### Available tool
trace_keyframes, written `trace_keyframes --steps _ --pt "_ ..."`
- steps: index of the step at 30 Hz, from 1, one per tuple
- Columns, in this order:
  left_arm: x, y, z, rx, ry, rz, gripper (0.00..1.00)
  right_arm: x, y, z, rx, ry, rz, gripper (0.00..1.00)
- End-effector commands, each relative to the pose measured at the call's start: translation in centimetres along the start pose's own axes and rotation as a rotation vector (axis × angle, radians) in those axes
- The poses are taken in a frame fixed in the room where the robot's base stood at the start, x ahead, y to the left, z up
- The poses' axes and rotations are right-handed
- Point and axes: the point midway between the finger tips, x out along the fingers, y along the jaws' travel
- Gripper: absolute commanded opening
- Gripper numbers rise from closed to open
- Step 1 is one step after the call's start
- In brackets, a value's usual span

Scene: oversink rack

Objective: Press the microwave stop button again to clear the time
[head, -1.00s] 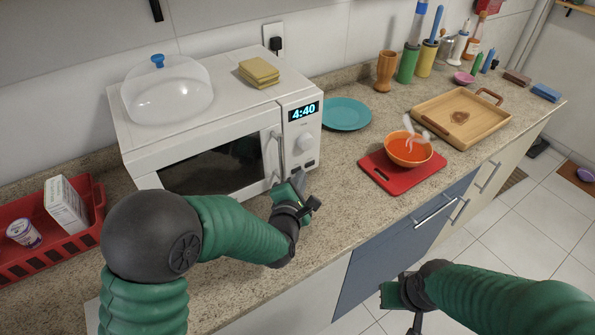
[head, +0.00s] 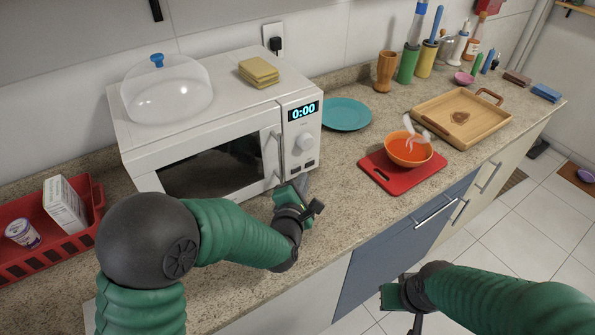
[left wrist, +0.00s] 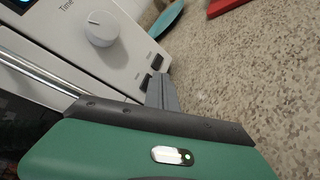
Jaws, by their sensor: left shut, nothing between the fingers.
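The white microwave (head: 205,120) stands on the counter with its door closed. Its display (head: 303,111) reads 0:00. Below it are a round knob (head: 304,143) and two dark buttons, which show in the left wrist view (left wrist: 151,70). My left gripper (head: 304,186) is shut and empty, at the lower front right of the microwave. In the left wrist view its grey fingertips (left wrist: 160,88) are right by the lower button; I cannot tell whether they touch it. My right gripper (head: 398,300) hangs low in front of the cabinets; its fingers are not clear.
A red board (head: 380,178) with an orange bowl (head: 408,150) lies to the right, near a wooden tray (head: 430,108) and a teal plate (head: 346,114). A red basket (head: 92,205) is at left. A glass dome (head: 165,92) and sponges (head: 259,73) top the microwave.

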Motion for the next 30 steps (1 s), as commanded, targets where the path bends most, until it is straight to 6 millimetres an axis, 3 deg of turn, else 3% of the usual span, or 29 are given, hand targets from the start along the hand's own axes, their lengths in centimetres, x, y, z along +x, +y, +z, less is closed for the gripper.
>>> trace_keyframes --steps 5,19,30 --pt "-0.3 -0.3 0.2 0.0 -0.001 -0.001 0.0 0.1 0.0 0.0 0.0 0.0 0.0 0.0" --pt "-4.0 -3.0 2.9 0.001 -0.002 0.0 0.0 0.9 0.0 0.2 0.0 0.0 0.0 0.0" --pt "-4.2 -3.0 3.0 0.0 0.0 0.0 0.0 0.9 0.0 0.2 0.0 0.0 0.0 0.0"
